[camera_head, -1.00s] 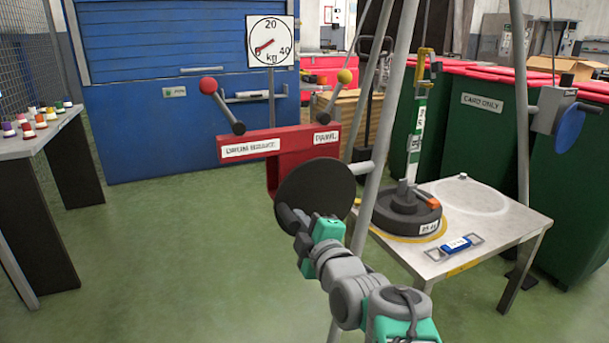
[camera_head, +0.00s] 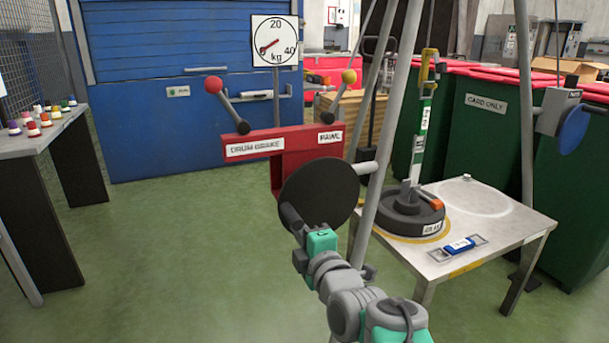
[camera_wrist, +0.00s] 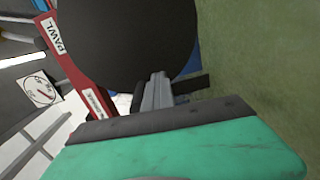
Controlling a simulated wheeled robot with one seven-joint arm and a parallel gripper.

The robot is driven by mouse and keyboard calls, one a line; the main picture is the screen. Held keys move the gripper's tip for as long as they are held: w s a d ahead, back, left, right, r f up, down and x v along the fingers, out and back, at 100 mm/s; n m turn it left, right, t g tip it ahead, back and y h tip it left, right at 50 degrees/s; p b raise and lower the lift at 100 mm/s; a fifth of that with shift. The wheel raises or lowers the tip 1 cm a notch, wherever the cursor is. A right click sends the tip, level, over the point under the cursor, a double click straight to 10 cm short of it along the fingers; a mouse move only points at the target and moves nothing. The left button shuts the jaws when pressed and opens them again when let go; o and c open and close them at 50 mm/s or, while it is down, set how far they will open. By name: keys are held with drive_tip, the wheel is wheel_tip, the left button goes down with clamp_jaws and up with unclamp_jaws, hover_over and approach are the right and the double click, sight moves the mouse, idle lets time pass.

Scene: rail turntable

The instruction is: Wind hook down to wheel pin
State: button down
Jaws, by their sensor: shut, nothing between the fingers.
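My gripper (camera_head: 293,218) is at the left edge of a large dark round disc (camera_head: 325,190) on the red winch frame. Its fingers also show in the wrist view (camera_wrist: 155,95), closed together in front of the disc (camera_wrist: 130,40); a dark bar lies beside them. Nothing shows between them; contact with the bar cannot be told. A yellow hook-like piece (camera_head: 427,62) hangs at the top of a green and white strip (camera_head: 422,130). Below it a dark wheel (camera_head: 405,220) lies flat on the metal table, with a grey upright piece at its middle and an orange part at its edge.
The red frame (camera_head: 285,150) carries a red-knobbed drum brake lever (camera_head: 227,105) and a yellow-knobbed pawl lever (camera_head: 338,97). A kg dial (camera_head: 274,41) stands behind. Grey tripod legs (camera_head: 383,140) rise beside the metal table (camera_head: 520,228).

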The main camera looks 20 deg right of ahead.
drive_tip(key=shift+s+a+r+n+t+y, duration=0.1)
drive_tip(key=shift+a+r+n+t+y, duration=0.35)
drive_tip(key=shift+a+r, duration=0.7)
drive_tip(key=shift+d+f+n, duration=0.15)
drive_tip(key=shift+d+n, duration=0.1)
drive_tip(key=shift+n, duration=0.3)
drive_tip(key=shift+f, duration=0.15)
drive_tip(key=shift+d+f+n, duration=0.2)
drive_tip(key=shift+f+n, duration=0.25)
drive_tip(key=shift+n, duration=0.15)
drive_tip(key=shift+d+f+n, duration=0.15)
drive_tip(key=shift+f+n, duration=0.3)
drive_tip(key=shift+n, duration=0.15)
